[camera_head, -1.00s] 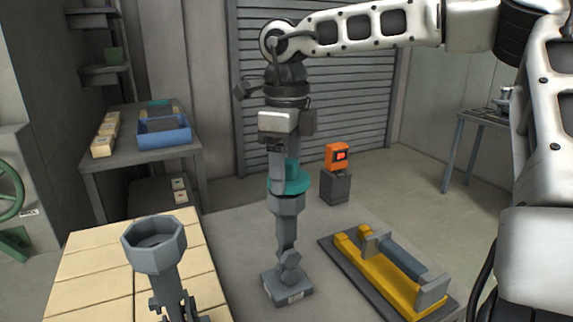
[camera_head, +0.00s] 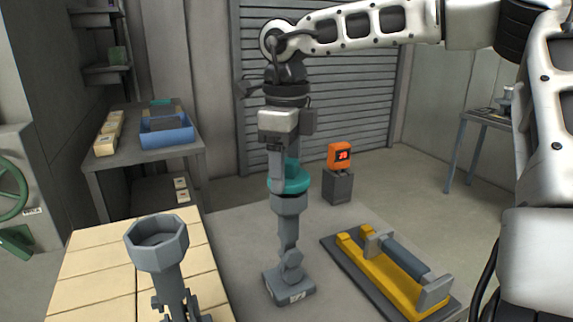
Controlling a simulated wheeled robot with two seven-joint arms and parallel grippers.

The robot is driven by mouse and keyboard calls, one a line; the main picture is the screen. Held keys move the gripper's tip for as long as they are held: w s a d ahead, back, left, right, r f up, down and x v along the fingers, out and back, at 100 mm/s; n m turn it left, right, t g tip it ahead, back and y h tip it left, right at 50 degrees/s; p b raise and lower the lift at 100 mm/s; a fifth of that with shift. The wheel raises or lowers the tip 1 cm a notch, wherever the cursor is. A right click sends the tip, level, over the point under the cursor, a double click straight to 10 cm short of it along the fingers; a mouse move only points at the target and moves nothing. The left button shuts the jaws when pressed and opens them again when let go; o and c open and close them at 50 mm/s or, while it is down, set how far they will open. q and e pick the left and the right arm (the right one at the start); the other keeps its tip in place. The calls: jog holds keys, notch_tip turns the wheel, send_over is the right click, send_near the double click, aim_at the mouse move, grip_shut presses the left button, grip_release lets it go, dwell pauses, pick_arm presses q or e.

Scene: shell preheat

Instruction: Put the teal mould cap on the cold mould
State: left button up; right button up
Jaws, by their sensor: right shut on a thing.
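The teal mould cap (camera_head: 288,184) is a round disc with a raised teal part above it. My right gripper (camera_head: 284,166) points down and is shut on that raised part. The cap is right over a grey mould (camera_head: 288,205) on a grey stand (camera_head: 290,285), and it hides the mould's rim. I cannot tell whether it rests fully on it. Another grey octagonal mould (camera_head: 157,243) at the front left is open at the top and has no cap. I cannot tell by looks which mould is cold. My left gripper does not show.
A yellow cradle with a grey roller (camera_head: 392,277) lies at the right. An orange display box (camera_head: 340,155) stands behind on a grey block. A side table (camera_head: 150,160) holds a blue tray (camera_head: 166,143). Pale planks (camera_head: 95,262) lie around the left mould.

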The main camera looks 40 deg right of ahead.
aim_at(286, 160)
jog(key=shift+f+b, duration=0.45)
jog(key=shift+f, duration=0.1)
jog(key=o, duration=0.7)
jog(key=shift+r, duration=0.1)
jog(key=shift+r+p, duration=1.2)
jog(key=shift+r, duration=0.4)
notch_tip(286, 160, up, 2)
jog(key=shift+r, duration=2.85)
